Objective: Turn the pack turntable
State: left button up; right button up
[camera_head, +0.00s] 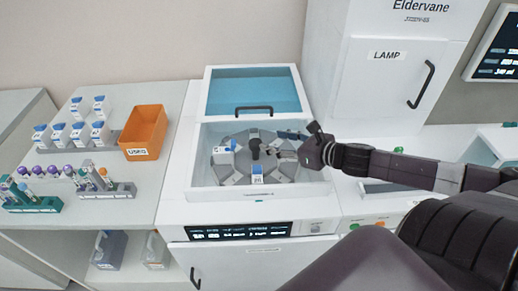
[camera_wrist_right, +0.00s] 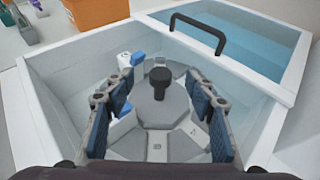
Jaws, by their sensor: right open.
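The grey pack turntable (camera_head: 238,177) lies inside an open white bin (camera_head: 203,190), with a dark knob (camera_head: 254,146) standing at its centre. My right gripper (camera_head: 284,146) reaches in from the right, over the turntable. In the right wrist view the right gripper (camera_wrist_right: 163,108) is open, with its blue-padded fingers wide apart. The knob (camera_wrist_right: 160,82) shows between and beyond the fingers, apart from them. The fingers hide parts of the turntable. My left gripper is not in view.
The bin's blue-tinted lid (camera_head: 254,92) with a black handle stands open behind. An orange box (camera_head: 145,130), white-blue bottles (camera_head: 80,133) and racked tubes (camera_head: 35,195) stand on the left counter. A white LAMP cabinet (camera_head: 385,85) rises at the back right. The bin walls surround the gripper.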

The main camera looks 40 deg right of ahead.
aim_at(259, 144)
jog(key=w+f+b, duration=0.2)
jog(key=f, duration=0.1)
jog(key=w+f+b, duration=0.1)
jog(key=shift+a+f, duration=0.15)
jog(key=shift+f, duration=0.25)
jog(key=shift+x, duration=2.4)
jog(key=shift+a, duration=0.1)
jog(key=shift+f, duration=0.1)
grip_shut()
